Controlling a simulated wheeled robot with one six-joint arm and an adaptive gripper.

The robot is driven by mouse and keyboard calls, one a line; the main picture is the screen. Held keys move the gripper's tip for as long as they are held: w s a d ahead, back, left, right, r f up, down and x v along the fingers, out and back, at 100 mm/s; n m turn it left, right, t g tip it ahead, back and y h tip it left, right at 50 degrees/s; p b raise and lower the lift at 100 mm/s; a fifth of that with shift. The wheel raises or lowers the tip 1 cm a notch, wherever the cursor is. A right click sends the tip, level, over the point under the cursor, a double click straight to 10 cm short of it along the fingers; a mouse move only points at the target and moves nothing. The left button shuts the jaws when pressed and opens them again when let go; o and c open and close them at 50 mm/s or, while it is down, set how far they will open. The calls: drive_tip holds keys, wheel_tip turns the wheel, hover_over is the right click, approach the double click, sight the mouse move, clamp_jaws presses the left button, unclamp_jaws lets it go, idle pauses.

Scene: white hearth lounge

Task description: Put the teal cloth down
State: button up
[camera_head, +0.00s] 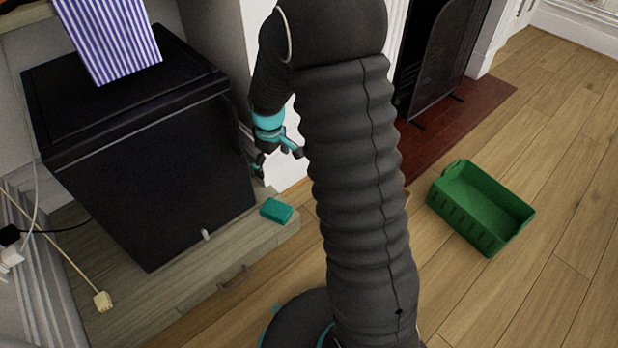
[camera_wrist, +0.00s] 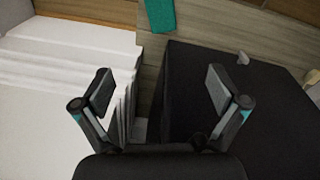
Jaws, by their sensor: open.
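The teal cloth (camera_head: 277,210) is a small folded block lying flat on the front corner of a low grey wooden unit (camera_head: 270,238), beside a black box-shaped appliance. In the wrist view the cloth (camera_wrist: 160,15) is at the top, partly cut off by the frame edge. My gripper (camera_head: 279,158) is above and behind the cloth, apart from it, near the appliance's right side. In the wrist view my gripper (camera_wrist: 158,88) has its two fingers spread wide with nothing between them.
The black appliance (camera_head: 150,150) carries a blue-and-white striped cloth (camera_head: 113,40) on top. White stepped stonework (camera_wrist: 70,80) stands close to my gripper. A green crate (camera_head: 480,208) sits on the wooden floor at right. A plug on a cable (camera_head: 102,301) lies at lower left.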

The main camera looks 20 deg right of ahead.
drive_tip(key=s+r+m+t, duration=0.1)
drive_tip(key=s+r+m, duration=0.1)
drive_tip(key=s+r, duration=0.6)
drive_tip(key=s+r+m+t, duration=0.1)
drive_tip(key=s+r, duration=0.4)
drive_tip(key=r, duration=0.5)
drive_tip(key=s+r+m+t, duration=0.1)
drive_tip(key=s+r, duration=0.1)
drive_tip(key=s, duration=0.5)
drive_tip(key=s+r+m+t, duration=0.1)
drive_tip(key=s+r+m, duration=0.1)
drive_tip(key=s, duration=0.5)
drive_tip(key=shift+s+a+r, duration=0.15)
drive_tip(key=shift+s+r, duration=0.15)
wheel_tip(320, 180, up, 5)
drive_tip(key=p, duration=0.5)
drive_tip(key=shift+r, duration=0.2)
drive_tip(key=shift+o, duration=0.3)
